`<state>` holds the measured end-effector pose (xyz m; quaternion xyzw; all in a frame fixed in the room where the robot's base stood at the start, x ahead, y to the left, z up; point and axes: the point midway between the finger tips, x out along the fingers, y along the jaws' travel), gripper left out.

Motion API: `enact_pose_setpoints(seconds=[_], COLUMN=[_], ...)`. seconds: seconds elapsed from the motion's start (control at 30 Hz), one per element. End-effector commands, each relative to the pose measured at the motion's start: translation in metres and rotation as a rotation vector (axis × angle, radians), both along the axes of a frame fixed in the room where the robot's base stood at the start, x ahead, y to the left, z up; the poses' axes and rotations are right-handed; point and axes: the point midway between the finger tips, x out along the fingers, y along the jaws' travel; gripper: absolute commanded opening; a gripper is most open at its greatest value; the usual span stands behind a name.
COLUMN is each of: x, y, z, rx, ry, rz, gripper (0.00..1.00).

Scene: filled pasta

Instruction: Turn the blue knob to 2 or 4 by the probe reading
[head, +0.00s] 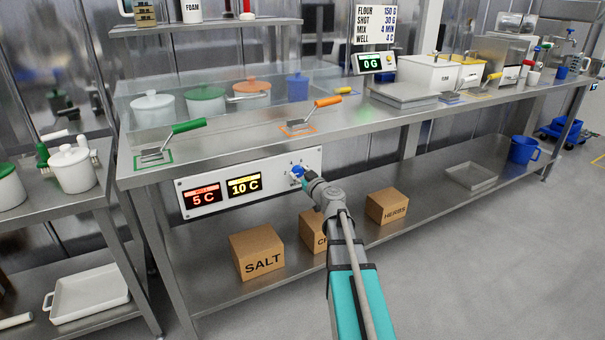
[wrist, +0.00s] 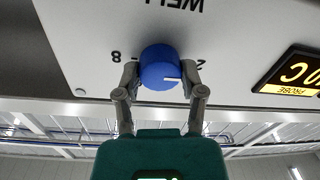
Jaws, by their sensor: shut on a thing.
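The blue knob (head: 297,171) sits on the white control panel (head: 222,205) under the counter front; it also shows in the wrist view (wrist: 158,62). My gripper (wrist: 160,76) is shut on the knob, one finger on each side. In the wrist view, which is upside down, the knob's white mark points right, toward the side of the 2. The yellow probe display (head: 244,185) reads 10 C. The red display beside it (head: 203,195) reads 5 C.
Boxes marked SALT (head: 257,252) and HERBS (head: 387,206) stand on the lower shelf, with another box partly behind my arm. Above, the steel counter (head: 230,145) holds green- and orange-handled tools and lidded pots. A recipe sign (head: 376,24) stands at the back.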

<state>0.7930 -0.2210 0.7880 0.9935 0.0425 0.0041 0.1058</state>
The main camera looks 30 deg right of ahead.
Motion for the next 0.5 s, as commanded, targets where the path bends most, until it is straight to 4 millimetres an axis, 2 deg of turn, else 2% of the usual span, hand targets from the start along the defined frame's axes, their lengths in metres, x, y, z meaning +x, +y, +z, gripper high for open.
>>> enact_pose_setpoints(seconds=[0.2, 0.23, 0.4, 0.5], x=[-0.0009, -0.0009, -0.0006, -0.0004], y=[-0.0001, -0.0001, -0.0001, -0.0002], z=[-0.0005, -0.0005, -0.0003, -0.0002], rx=[-0.003, -0.003, -0.001, -0.001], ry=[0.001, 0.001, 0.001, 0.0], rz=[-0.001, -0.001, -0.001, 0.0], gripper=[0.04, 0.58, 0.87, 0.87])
